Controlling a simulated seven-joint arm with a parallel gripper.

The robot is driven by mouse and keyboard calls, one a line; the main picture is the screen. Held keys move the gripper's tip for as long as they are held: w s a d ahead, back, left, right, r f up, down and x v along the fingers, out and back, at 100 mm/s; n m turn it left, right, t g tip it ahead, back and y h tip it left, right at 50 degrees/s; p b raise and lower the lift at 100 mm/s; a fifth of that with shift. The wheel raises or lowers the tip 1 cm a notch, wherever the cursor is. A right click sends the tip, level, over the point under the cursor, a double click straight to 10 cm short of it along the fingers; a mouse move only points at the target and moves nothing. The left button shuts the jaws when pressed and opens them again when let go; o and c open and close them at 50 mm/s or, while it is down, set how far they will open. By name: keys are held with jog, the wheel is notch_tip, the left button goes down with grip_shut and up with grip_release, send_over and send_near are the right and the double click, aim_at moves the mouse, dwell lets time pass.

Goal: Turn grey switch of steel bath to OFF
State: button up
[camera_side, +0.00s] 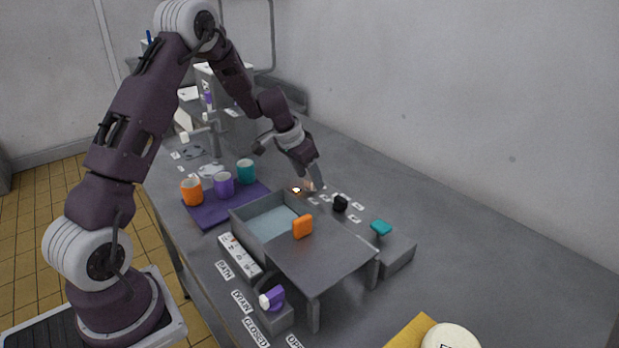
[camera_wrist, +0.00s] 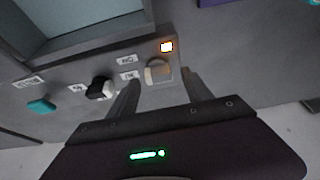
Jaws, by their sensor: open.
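The steel bath (camera_side: 246,228) is a grey box with a pale blue inside. In the wrist view its wall (camera_wrist: 110,50) is at the upper left. The grey switch (camera_wrist: 157,70), a pale rounded knob, stands on the panel beside the bath, near a glowing lamp (camera_wrist: 166,46). My gripper (camera_wrist: 163,80) is open, with one finger on each side of the knob; I cannot tell whether they touch it. In the side view my gripper (camera_side: 314,186) points down beside the lit lamp (camera_side: 296,190) and mostly hides the switch.
A black knob (camera_wrist: 100,88) and a teal switch (camera_wrist: 41,105) stand left of my fingers in the wrist view, among small white labels. An orange block (camera_side: 302,227) is at the bath's near side.

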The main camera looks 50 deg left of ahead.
jog(key=shift+w+f, duration=0.2)
jog(key=shift+f, duration=0.3)
grip_shut()
